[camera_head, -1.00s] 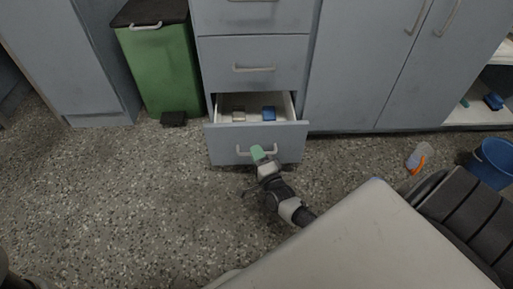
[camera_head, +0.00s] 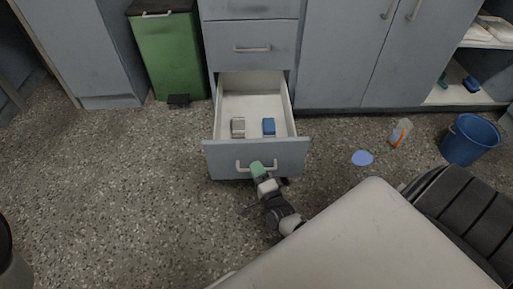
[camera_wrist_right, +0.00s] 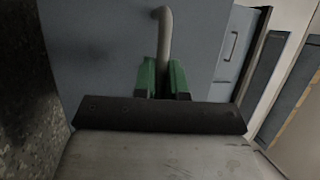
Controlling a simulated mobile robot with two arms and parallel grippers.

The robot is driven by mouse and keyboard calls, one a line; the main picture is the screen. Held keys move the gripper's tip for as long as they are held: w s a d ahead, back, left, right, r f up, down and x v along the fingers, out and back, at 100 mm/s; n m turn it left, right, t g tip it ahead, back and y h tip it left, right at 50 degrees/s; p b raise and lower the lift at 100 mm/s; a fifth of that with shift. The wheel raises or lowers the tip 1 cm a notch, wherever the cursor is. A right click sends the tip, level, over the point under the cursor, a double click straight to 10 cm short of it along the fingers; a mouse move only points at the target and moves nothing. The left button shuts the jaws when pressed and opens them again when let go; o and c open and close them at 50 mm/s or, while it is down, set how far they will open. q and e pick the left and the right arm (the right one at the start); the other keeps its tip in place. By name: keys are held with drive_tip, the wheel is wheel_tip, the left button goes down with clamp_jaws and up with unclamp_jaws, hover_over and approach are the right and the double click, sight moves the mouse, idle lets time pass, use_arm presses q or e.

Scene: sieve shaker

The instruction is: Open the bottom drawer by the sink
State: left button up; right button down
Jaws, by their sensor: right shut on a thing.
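The bottom drawer (camera_head: 225,159) is a blue-grey drawer pulled well out of the cabinet in the head view. A grey box-like item (camera_head: 238,127) and a blue item (camera_head: 268,126) lie inside it. My right gripper (camera_head: 257,169) is at the drawer's front and shut on its handle (camera_head: 243,166). In the right wrist view the green fingers of my right gripper (camera_wrist_right: 162,80) close around the pale handle bar (camera_wrist_right: 165,40). My left gripper is not in view.
A closed drawer (camera_head: 225,45) sits above. A green bin (camera_head: 168,55) stands to the left, cupboard doors (camera_head: 345,50) to the right. A blue bucket (camera_head: 470,138), a bottle (camera_head: 400,133) and a flat blue disc (camera_head: 362,158) are on the floor at right.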

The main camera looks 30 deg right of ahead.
drive_tip(key=shift+s+a, duration=0.1)
drive_tip(key=shift+s, duration=0.05)
drive_tip(key=c, duration=1.2)
unclamp_jaws()
drive_tip(key=shift+c, duration=0.2)
